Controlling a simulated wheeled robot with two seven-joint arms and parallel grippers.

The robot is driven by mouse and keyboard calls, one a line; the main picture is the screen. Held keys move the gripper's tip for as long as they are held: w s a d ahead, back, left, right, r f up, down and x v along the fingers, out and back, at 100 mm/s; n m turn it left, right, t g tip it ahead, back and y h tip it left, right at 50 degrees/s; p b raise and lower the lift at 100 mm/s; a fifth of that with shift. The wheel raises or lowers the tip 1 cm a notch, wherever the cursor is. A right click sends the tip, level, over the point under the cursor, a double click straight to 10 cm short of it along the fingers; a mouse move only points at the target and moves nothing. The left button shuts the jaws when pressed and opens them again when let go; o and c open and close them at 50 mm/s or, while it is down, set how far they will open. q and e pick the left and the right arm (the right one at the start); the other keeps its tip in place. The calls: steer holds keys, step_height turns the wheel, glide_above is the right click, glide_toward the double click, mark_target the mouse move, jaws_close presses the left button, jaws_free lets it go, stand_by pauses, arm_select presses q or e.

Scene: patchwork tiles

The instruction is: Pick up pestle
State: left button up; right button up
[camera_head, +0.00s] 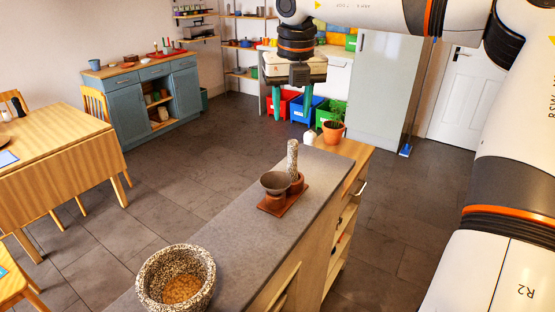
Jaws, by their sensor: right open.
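The pestle (292,157) is a speckled grey stone rod standing upright, its lower end in a small brown cup (297,184) on a reddish-brown board (283,207). A dark brown bowl (272,183) stands beside it on the same board. A large speckled stone mortar (199,284) stands at the near end of the grey counter, with something brownish inside. My right gripper (292,112) points down, open and empty, with green fingers. In the picture it shows above the pestle's top, apart from it; the exact height between them is hard to tell. My left gripper is not in view.
The grey countertop (235,228) is clear between the mortar and the board. A potted plant (332,131) and a small white object (309,138) stand at its far end. A wooden table (50,150) is at left, a blue cabinet (128,108) behind.

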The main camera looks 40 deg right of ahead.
mark_target(293, 141)
steer(key=f, duration=0.2)
steer(key=s+f+p, duration=0.1)
steer(key=shift+s+d+f, duration=0.2)
steer(key=shift+f, duration=0.15)
steer(key=shift+w+d+f+p, duration=0.1)
steer(key=shift+w+f+p, duration=0.1)
steer(key=shift+f, duration=0.3)
steer(key=shift+w+f+p, duration=0.15)
steer(key=shift+f, duration=0.3)
steer(key=shift+w+f, duration=0.2)
steer(key=shift+f, duration=0.1)
steer(key=f+p, duration=0.2)
steer(key=f, duration=0.2)
steer(key=shift+w+d+p, duration=0.25)
steer(key=shift+w+p, duration=0.05)
steer(key=shift+p, duration=0.1)
steer(key=shift+f, duration=0.35)
steer(key=shift+w, duration=0.1)
steer(key=c, duration=0.5)
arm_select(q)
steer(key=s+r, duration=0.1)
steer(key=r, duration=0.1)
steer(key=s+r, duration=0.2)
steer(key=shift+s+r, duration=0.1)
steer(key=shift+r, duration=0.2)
arm_select(e)
jaws_close()
